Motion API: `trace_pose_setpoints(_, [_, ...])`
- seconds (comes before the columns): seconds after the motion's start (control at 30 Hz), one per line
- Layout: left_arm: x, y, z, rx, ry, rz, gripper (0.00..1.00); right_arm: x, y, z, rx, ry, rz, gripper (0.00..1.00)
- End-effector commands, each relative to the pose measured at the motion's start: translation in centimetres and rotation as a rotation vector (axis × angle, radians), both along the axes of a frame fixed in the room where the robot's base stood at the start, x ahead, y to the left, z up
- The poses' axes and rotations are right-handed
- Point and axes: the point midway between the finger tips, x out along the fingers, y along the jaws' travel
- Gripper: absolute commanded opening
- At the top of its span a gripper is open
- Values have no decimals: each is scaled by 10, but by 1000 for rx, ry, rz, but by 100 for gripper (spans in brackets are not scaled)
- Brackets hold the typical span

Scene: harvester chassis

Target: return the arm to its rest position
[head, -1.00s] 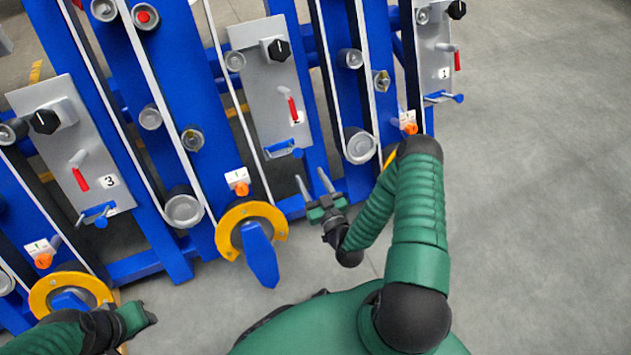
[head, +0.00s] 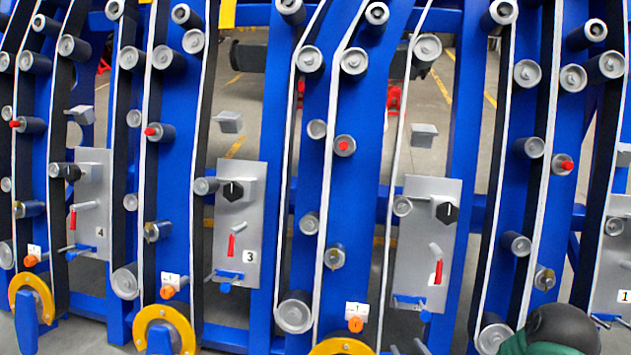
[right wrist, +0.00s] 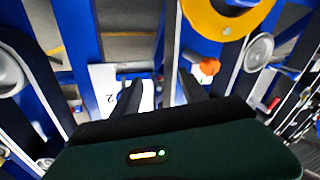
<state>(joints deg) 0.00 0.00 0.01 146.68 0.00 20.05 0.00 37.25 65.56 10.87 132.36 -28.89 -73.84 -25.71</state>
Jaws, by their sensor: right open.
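My right arm shows at the bottom right of the head view, with its dark elbow joint and green sleeve. Only the tips of my right gripper (head: 408,347) show at the bottom edge, below the panel numbered 2. In the right wrist view the two dark fingers of my right gripper (right wrist: 160,92) are apart, with nothing between them. Panel 2 (right wrist: 107,80) appears behind them, upside down. My left gripper is out of view.
Blue frames with rollers and white belts fill the head view. Panel 3 (head: 212,250) and panel 2 (head: 410,275) carry black knobs and red-handled levers. A yellow ring (head: 165,325) stands low at the left. An orange knob (right wrist: 209,67) is near my right fingers.

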Motion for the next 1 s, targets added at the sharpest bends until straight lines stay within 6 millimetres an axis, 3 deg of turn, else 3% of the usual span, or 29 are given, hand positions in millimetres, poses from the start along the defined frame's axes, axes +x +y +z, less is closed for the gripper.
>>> trace_pose_setpoints(0.07, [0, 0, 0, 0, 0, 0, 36, 4, 10, 16, -54, 160, 55, 51])
trace_pose_setpoints(0.17, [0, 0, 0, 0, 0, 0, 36, -9, 17, 38, -91, 364, 44, 51])
trace_pose_setpoints(0.4, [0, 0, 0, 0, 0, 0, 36, -71, 43, 99, -61, 677, -77, 51])
trace_pose_setpoints(0.63, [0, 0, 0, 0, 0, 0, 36, -142, 81, 146, 36, 875, -159, 51])
trace_pose_setpoints(0.67, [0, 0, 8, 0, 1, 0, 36, -149, 84, 158, 47, 896, -165, 51])
trace_pose_setpoints(0.7, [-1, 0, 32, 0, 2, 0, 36, -148, 82, 179, 45, 897, -168, 51])
trace_pose_setpoints(0.87, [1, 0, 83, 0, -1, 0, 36, -147, 81, 228, 42, 898, -168, 51])
trace_pose_setpoints(1.0, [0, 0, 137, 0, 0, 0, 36, -146, 80, 282, 42, 897, -166, 51])
